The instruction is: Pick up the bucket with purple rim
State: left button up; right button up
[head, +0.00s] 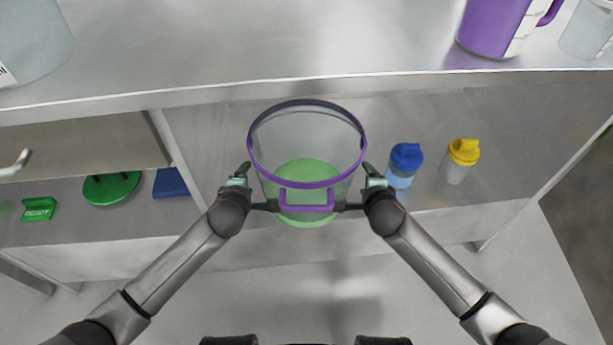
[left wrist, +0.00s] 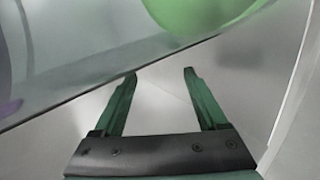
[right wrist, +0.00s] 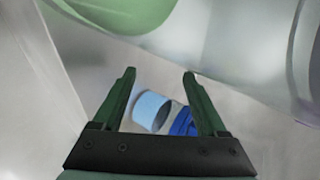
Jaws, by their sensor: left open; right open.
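The clear bucket with purple rim (head: 306,172) stands upright at the middle of the lower shelf in the head view. Its lower part looks green, and a purple handle (head: 306,208) faces me. My left gripper (head: 243,171) is open at the bucket's left side. My right gripper (head: 369,171) is open at its right side. In the left wrist view, the open jaws (left wrist: 160,74) have nothing between them, with the bucket wall just beyond. The right wrist view shows the right jaws (right wrist: 160,73) open too. I cannot tell whether either gripper touches the bucket.
A blue-capped bottle (head: 404,164) and a yellow-capped bottle (head: 460,160) stand right of the bucket. A green lid (head: 110,188) and blue item (head: 170,183) lie left. The metal counter (head: 270,45) overhangs behind, bearing a purple jug (head: 490,25).

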pick_arm(q)
jog(key=shift+d, duration=0.75)
pick_arm(e)
jog(key=shift+a, duration=0.8)
pick_arm(q)
jog(key=shift+d, duration=0.9)
pick_arm(e)
jog(key=shift+a, duration=0.9)
